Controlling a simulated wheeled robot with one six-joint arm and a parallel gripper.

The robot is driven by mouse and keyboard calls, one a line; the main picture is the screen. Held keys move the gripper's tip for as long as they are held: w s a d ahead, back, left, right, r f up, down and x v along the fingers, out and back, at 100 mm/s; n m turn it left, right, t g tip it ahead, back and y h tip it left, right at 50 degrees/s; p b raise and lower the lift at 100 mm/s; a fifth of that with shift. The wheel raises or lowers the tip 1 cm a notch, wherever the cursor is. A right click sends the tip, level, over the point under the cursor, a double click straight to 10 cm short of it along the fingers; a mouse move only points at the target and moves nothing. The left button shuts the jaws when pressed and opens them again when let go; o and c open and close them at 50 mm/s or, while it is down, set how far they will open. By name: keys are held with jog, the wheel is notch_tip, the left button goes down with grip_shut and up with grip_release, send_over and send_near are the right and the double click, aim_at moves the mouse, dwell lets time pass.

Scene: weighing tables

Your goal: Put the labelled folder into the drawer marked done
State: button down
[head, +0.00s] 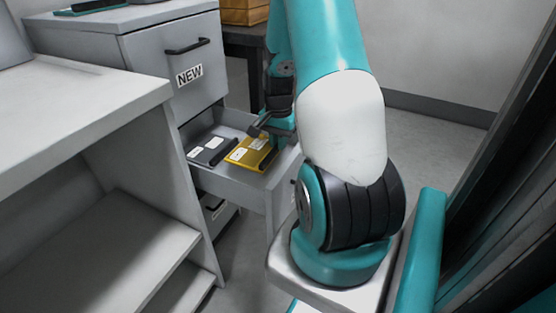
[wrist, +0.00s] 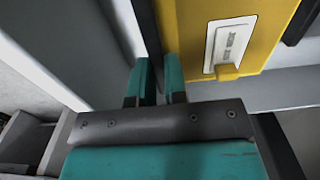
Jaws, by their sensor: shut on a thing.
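A yellow folder (head: 252,154) with white labels lies in or just above an open grey drawer (head: 283,177), beside a dark grey folder (head: 209,151) that also has white labels. My gripper (head: 262,126) is at the yellow folder's far edge. In the wrist view my gripper's two teal fingers (wrist: 156,82) are close together at the left edge of the yellow folder (wrist: 191,35), shut on it. Whether the folder touches the drawer floor is unclear. No mark on the open drawer's front can be read.
The grey cabinet (head: 152,73) has a shut upper drawer marked NEW (head: 190,74), above the open one. A grey table (head: 75,112) with shelves stands close on the left. A dark table with a brown box (head: 243,12) is behind. Floor is clear at the right back.

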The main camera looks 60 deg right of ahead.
aim_at(279, 164)
jog(key=shift+f+b, duration=0.7)
jog(key=shift+f, duration=1.75)
jog(key=shift+f, duration=0.1)
jog(key=c, duration=1.1)
grip_release()
jog(key=shift+c, duration=0.2)
notch_tip(279, 164, up, 12)
jog(key=p, duration=0.4)
